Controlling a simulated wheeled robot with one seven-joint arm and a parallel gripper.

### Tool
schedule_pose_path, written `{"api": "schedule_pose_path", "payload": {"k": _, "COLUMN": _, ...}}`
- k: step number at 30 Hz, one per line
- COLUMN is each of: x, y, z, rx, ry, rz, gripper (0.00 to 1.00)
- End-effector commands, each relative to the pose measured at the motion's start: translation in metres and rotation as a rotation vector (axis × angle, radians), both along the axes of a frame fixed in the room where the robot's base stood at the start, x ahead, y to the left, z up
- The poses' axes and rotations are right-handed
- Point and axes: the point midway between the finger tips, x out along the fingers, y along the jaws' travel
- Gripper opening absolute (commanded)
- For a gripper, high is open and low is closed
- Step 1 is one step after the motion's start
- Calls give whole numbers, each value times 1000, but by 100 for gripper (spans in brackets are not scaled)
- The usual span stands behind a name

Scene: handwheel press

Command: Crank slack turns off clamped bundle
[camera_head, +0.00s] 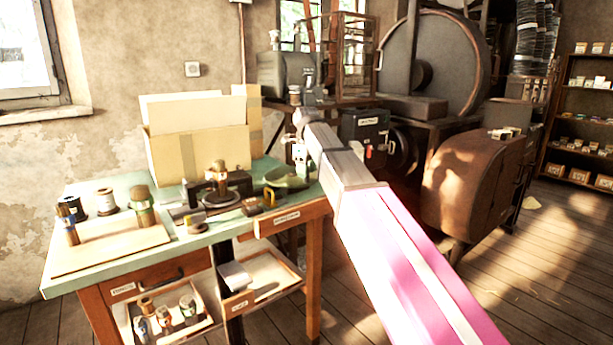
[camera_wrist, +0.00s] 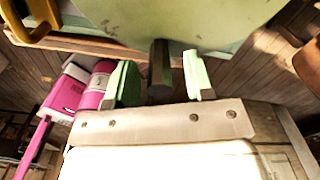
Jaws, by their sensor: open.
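My gripper (camera_head: 300,162) hangs at the right end of the green-topped bench in the head view, beside a low olive-green rounded piece (camera_head: 288,179). In the wrist view its green-padded fingers (camera_wrist: 160,66) are open, one on each side of a short dark peg (camera_wrist: 160,74). I cannot tell whether they touch it. The peg stands by a large, worn green rounded surface (camera_wrist: 190,22), perhaps the handwheel. In the head view, a small dark device with a brown knob (camera_head: 217,170) stands mid-bench. I cannot make out the clamped bundle.
A dark machine with a large wheel (camera_head: 440,75) stands behind; wooden floor is clear at right.

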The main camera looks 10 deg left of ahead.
Motion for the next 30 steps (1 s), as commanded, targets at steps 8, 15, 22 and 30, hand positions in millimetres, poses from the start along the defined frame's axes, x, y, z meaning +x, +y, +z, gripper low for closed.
{"api": "schedule_pose_path", "payload": {"k": 8, "x": 1, "y": 1, "z": 52, "rx": 0, "ry": -1, "rz": 0, "gripper": 49}}
{"api": "schedule_pose_path", "payload": {"k": 15, "x": 1, "y": 1, "z": 80, "rx": 1, "ry": 0, "rz": 1, "gripper": 49}}
{"api": "schedule_pose_path", "payload": {"k": 22, "x": 0, "y": 0, "z": 86, "rx": 0, "ry": 0, "rz": 1, "gripper": 49}}
{"api": "schedule_pose_path", "payload": {"k": 30, "x": 0, "y": 0, "z": 85, "rx": 0, "ry": 0, "rz": 1, "gripper": 49}}
